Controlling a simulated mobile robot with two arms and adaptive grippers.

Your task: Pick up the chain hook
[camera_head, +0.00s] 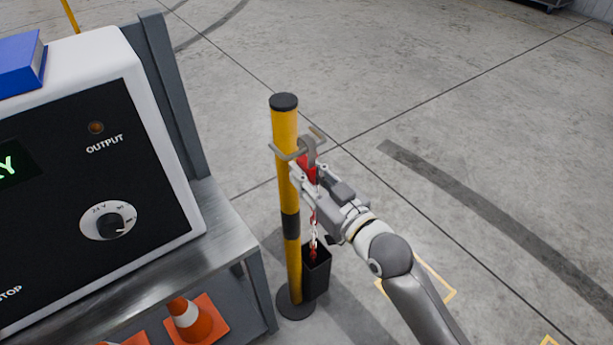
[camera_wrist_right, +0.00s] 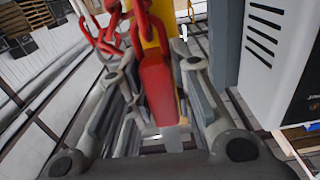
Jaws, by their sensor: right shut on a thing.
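The chain hook (camera_head: 308,165) has a red body and a grey curved end, beside the upper part of the yellow post (camera_head: 285,185). My right gripper (camera_head: 304,177) is shut on its red body. In the right wrist view the red body (camera_wrist_right: 158,88) sits between the fingers, with red chain links (camera_wrist_right: 103,35) at the upper left. The grey end is at the post's grey wire bracket (camera_head: 284,153); I cannot tell whether they touch. A red and white chain (camera_head: 313,238) hangs below the gripper into a black box (camera_head: 317,273). My left gripper is not in view.
A metal bench (camera_head: 215,225) at the left carries a black-and-white machine (camera_head: 110,160) with a dial and a blue box (camera_head: 20,62). Orange cones (camera_head: 187,318) stand below. The post's round base (camera_head: 295,304) rests on the floor. Open concrete floor lies behind and right.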

